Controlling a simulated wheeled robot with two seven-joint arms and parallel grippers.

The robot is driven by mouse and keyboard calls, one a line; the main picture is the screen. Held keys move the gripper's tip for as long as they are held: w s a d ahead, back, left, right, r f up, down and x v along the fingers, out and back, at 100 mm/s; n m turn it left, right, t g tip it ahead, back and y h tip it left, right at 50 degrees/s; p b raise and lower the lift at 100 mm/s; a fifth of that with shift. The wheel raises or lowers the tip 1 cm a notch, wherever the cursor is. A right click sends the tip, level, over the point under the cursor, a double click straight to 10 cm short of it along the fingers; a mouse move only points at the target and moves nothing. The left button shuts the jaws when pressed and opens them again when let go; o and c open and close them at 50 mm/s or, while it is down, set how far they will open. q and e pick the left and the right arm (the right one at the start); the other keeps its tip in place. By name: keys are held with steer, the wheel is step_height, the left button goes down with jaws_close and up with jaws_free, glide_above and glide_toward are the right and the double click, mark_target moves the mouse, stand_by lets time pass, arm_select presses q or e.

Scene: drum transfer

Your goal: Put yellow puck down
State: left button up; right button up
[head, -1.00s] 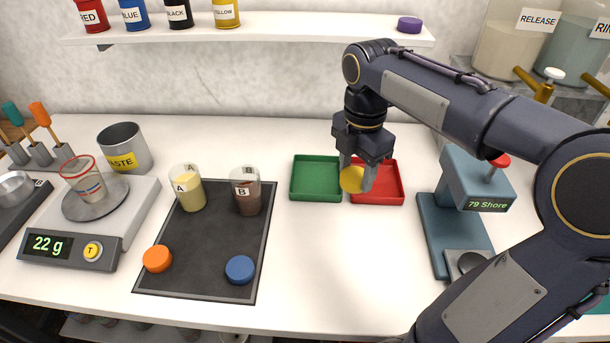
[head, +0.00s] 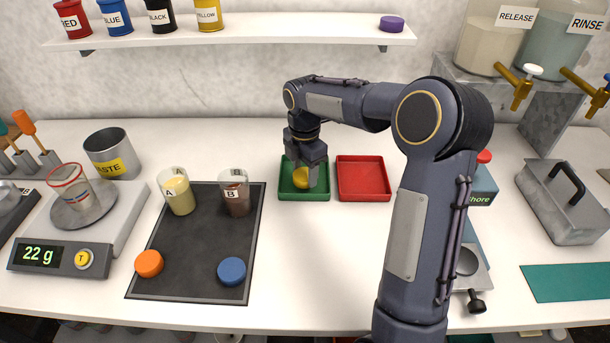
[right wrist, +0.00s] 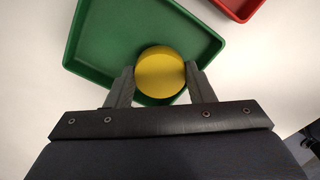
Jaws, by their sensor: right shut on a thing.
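The yellow puck (head: 301,178) is between the fingers of my right gripper (head: 305,180), which is shut on it. Both are at the green tray (head: 289,194). In the right wrist view the yellow puck (right wrist: 160,72) sits between the two fingertips (right wrist: 160,80), over the green tray's near side (right wrist: 110,40). I cannot tell whether the puck touches the tray floor. The rest of the green tray's floor is empty. My left gripper is not in view.
An empty red tray (head: 363,178) stands just right of the green one. A dark mat (head: 190,260) with cups, an orange puck (head: 149,264) and a blue puck (head: 231,271) lies to the left. A shelf (head: 300,35) runs above. The table front centre is clear.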

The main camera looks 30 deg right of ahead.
steer(key=shift+s+f, duration=0.1)
steer(key=shift+f, duration=0.9)
steer(key=shift+f, duration=0.25)
steer(key=o, duration=0.8)
steer(key=shift+r, duration=0.1)
